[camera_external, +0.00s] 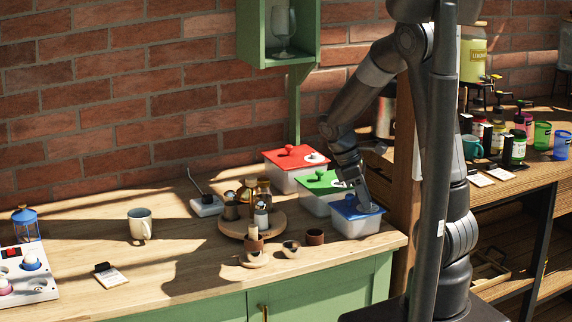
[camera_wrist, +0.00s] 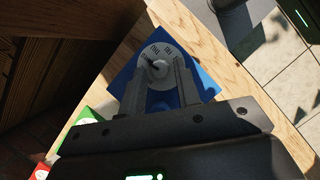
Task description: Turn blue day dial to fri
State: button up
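The blue-lidded box (camera_external: 352,227) stands at the right front of the table, with a pale body. My gripper (camera_external: 362,203) reaches down over the blue lid. The fingers hide part of the lid.
A green-lidded box (camera_external: 318,181) and a red-lidded box (camera_external: 285,159) stand close behind. A dark brown cup (camera_external: 314,237) and a round wooden tray (camera_external: 237,228) are to the left. The table's right edge is close to the blue-lidded box.

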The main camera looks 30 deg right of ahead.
grip_shut()
jog(key=shift+m, duration=0.3)
jog(key=m, duration=0.1)
jog(key=m+g+y, duration=0.1)
jog(key=m, duration=0.1)
jog(key=shift+w+d+m, duration=0.15)
jog(key=shift+m, duration=0.15)
jog(key=m+y, duration=0.1)
jog(key=m, duration=0.2)
jog(key=shift+d+m+g, duration=0.15)
jog(key=shift+m+g, duration=0.15)
jog(key=shift+g, duration=0.1)
jog(key=m+y, duration=0.2)
jog(key=m, duration=0.2)
jog(key=shift+d, duration=0.2)
jog(key=shift+d+m+y, duration=0.15)
jog(key=shift+m+y, duration=0.55)
jog(key=shift+m, duration=1.5)
